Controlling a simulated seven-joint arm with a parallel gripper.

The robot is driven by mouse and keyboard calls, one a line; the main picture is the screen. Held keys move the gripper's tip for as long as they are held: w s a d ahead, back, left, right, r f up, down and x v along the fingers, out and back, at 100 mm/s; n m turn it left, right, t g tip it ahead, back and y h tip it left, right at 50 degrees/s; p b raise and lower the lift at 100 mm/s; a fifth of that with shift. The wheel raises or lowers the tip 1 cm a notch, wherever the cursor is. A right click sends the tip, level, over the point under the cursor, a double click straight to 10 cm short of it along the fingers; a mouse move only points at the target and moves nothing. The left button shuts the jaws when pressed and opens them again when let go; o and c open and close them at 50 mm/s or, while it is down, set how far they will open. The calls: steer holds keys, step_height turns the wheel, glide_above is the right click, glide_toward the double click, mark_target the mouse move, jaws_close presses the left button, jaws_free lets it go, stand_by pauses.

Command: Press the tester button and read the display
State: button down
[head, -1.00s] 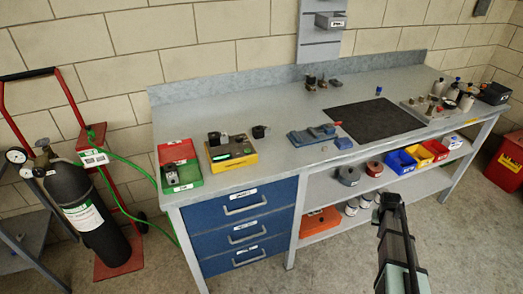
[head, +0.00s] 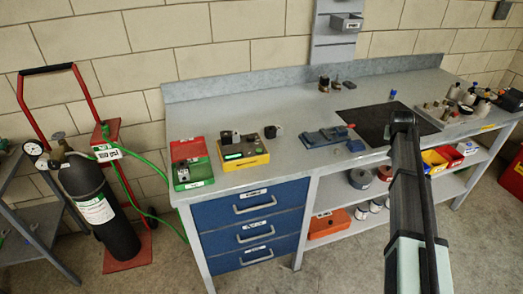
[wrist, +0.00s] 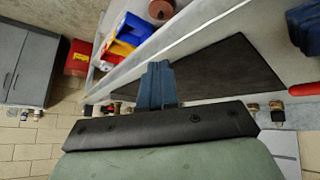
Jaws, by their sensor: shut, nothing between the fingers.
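The tester looks to be the yellow device (head: 245,161) with a small lit green display, near the left end of the workbench in the head view. Any reading is too small to make out, and I cannot pick out its button. My gripper (wrist: 157,68) shows in the wrist view as blue fingers closed together, empty, in front of the bench edge and the black mat (wrist: 225,62). In the head view my arm reaches up at the right, well right of the tester, and its fingers are hidden there. The tester is not in the wrist view.
A red and green open case (head: 190,172) stands left of the tester, and a blue vise-like tool (head: 325,137) lies to its right. Blue drawers (head: 250,210) sit below. A dark gas cylinder (head: 100,205) on a red cart stands left of the bench (head: 225,105).

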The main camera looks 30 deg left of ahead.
steer(key=a+r, duration=0.7)
steer(key=a, duration=0.2)
step_height(320, 180, up, 7)
steer(key=n+h, duration=0.2)
steer(key=h, duration=0.2)
glide_above(256, 150)
steer(key=shift+s+d+f, duration=0.1)
steer(key=shift+f, duration=0.15)
steer(key=shift+t, duration=0.3)
steer(key=shift+f, duration=4.3)
steer(key=shift+f, duration=0.15)
steer(key=shift+f, duration=0.3)
